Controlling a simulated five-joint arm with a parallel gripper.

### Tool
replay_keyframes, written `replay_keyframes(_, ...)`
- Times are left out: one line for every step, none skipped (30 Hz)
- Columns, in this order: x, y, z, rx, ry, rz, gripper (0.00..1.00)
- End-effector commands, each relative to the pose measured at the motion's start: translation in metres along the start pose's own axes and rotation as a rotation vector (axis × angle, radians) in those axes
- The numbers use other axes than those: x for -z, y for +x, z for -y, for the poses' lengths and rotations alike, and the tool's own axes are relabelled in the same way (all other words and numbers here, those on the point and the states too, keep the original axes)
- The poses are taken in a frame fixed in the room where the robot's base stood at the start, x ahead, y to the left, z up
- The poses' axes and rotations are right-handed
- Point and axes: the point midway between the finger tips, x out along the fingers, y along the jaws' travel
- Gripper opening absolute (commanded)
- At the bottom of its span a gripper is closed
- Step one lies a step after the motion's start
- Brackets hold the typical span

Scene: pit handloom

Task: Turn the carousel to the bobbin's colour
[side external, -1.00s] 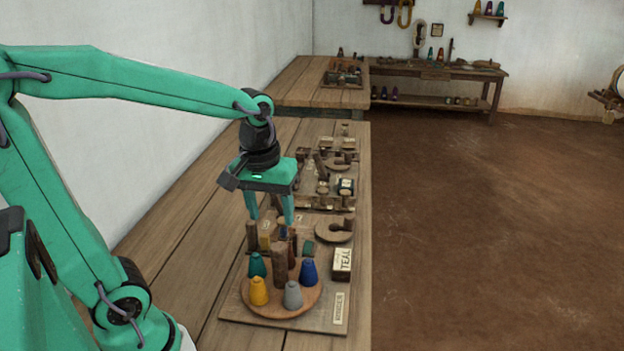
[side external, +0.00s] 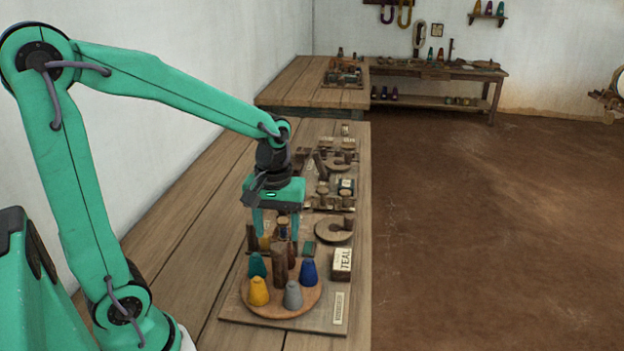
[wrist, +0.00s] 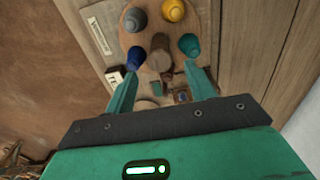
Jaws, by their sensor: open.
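The carousel is a round wooden disc (side external: 268,311) at the near end of the board. It carries a brown centre post (side external: 280,266) and coloured cones: teal (side external: 257,265), yellow (side external: 259,291), grey (side external: 293,295) and blue (side external: 309,273). The same disc shows in the wrist view (wrist: 122,42). A block with a card reading TEAL (side external: 342,261) stands to its right. My gripper (side external: 275,236) is open behind the post, pointing down. In the wrist view its fingers (wrist: 160,78) straddle the post's direction without visibly touching it. I cannot clearly make out a bobbin; small parts behind the post are partly hidden.
A round wooden piece with a peg (side external: 334,231) lies on the board beyond the block. Several wooden fixtures stand farther along the bench. Bare bench planks (side external: 190,232) lie to the left. A second table (side external: 305,82) stands behind.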

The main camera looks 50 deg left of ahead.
Motion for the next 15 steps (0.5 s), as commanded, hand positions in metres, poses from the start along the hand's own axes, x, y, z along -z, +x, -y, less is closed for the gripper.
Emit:
replay_keyframes(0.0,0.007,0.0,0.002,0.0,0.002,0.55)
replay_keyframes(0.0,0.011,0.0,0.002,0.0,0.003,0.55)
replay_keyframes(-0.001,0.016,0.0,0.002,0.0,0.002,0.55)
replay_keyframes(-0.001,0.02,0.001,0.003,0.0,0.003,0.55)
replay_keyframes(0.0,0.023,0.0,0.002,0.0,0.002,0.55)
replay_keyframes(0.0,0.027,0.0,0.002,0.0,0.002,0.55)
replay_keyframes(0.0,0.03,0.0,0.001,0.0,0.002,0.55)
replay_keyframes(0.0,0.033,0.0,0.001,0.0,0.001,0.55)
replay_keyframes(0.0,0.036,0.0,0.002,0.0,0.002,0.55)
replay_keyframes(0.0,0.038,0.0,0.001,0.0,0.002,0.55)
replay_keyframes(0.0,0.039,0.0,0.001,0.0,0.001,0.55)
replay_keyframes(0.0,0.041,0.0,0.0,0.0,0.0,0.55)
replay_keyframes(0.0,0.042,0.0,0.0,0.0,0.0,0.55)
replay_keyframes(0.0,0.042,0.0,0.0,0.0,0.0,0.55)
replay_keyframes(0.0,0.043,0.0,0.0,0.0,0.0,0.55)
